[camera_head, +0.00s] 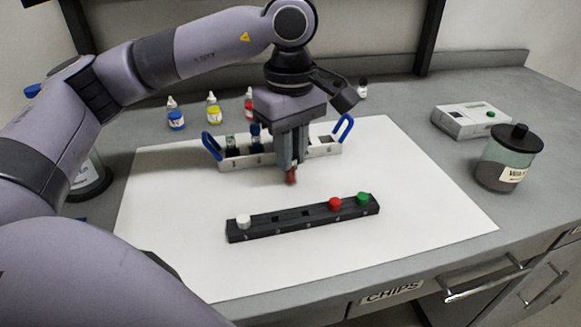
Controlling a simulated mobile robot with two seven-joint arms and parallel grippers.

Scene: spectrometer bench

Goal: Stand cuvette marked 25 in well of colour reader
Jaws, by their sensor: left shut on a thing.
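My left gripper (290,165) points down over the white sheet, between the black rack and the blue-handled carrier. It is shut on a small red thing (291,176) whose lower end shows below the fingertips; it may be a cuvette, but no mark can be read on it. It hangs in front of the carrier, apart from the black rack. A pale grey box (458,125) with a dark window and a green button, likely the colour reader, stands at the back right. Its well cannot be made out. My right gripper is out of view.
A black rack (290,227) holds white, red and green capped pieces, with empty slots between. The white carrier (322,152) with blue handles holds dark vials. Small dropper bottles (176,120) stand behind. A lidded waste jar (495,177) stands right. The sheet's right side is clear.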

